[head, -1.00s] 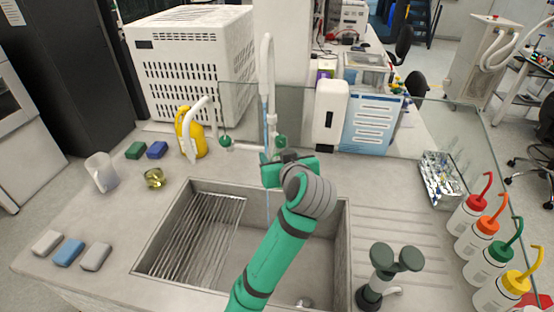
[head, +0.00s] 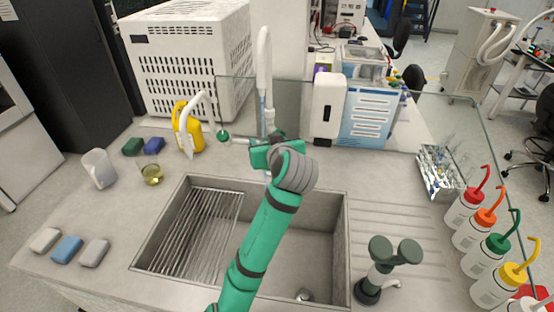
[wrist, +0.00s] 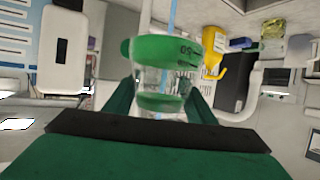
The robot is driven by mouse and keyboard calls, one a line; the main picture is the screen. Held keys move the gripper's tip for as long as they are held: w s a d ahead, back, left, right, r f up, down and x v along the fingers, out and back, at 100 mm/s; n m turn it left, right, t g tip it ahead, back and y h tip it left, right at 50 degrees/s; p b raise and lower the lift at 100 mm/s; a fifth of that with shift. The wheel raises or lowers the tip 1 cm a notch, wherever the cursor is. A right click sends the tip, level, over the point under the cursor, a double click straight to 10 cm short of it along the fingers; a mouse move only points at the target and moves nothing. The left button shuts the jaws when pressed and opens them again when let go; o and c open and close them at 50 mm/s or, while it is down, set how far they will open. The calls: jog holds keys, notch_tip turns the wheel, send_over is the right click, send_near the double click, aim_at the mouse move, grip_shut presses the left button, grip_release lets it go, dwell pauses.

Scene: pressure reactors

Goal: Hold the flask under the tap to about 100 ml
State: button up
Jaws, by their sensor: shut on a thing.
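My gripper (head: 268,154) is at the back of the sink, below the tall white tap (head: 264,70). In the wrist view its two dark green fingers (wrist: 162,92) are shut on a clear flask (wrist: 152,78), one on each side. A broad green band with partly readable markings crosses the flask's far part. A thin blue stream (wrist: 172,14) meets the flask from the top of the picture. I cannot read the liquid level.
The steel sink (head: 340,240) has a rack on its left. A dark-topped fixture (head: 380,270) and several wash bottles (head: 490,245) are right. A glass screen stands behind.

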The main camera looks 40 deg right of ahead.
jog(key=w, duration=0.1)
jog(key=w+d, duration=0.1)
jog(key=w, duration=0.2)
jog(key=shift+d, duration=0.25)
jog(key=shift+w+a, duration=0.1)
jog(key=shift+w, duration=0.15)
dwell(3.7)
jog(key=shift+s, duration=0.15)
dwell(2.2)
jog(key=s, duration=0.3)
jog(key=s+a, duration=0.1)
jog(key=s, duration=0.2)
jog(key=s+a, duration=0.1)
jog(key=s, duration=0.2)
jog(key=shift+s+a, duration=0.15)
jog(key=shift+s, duration=0.05)
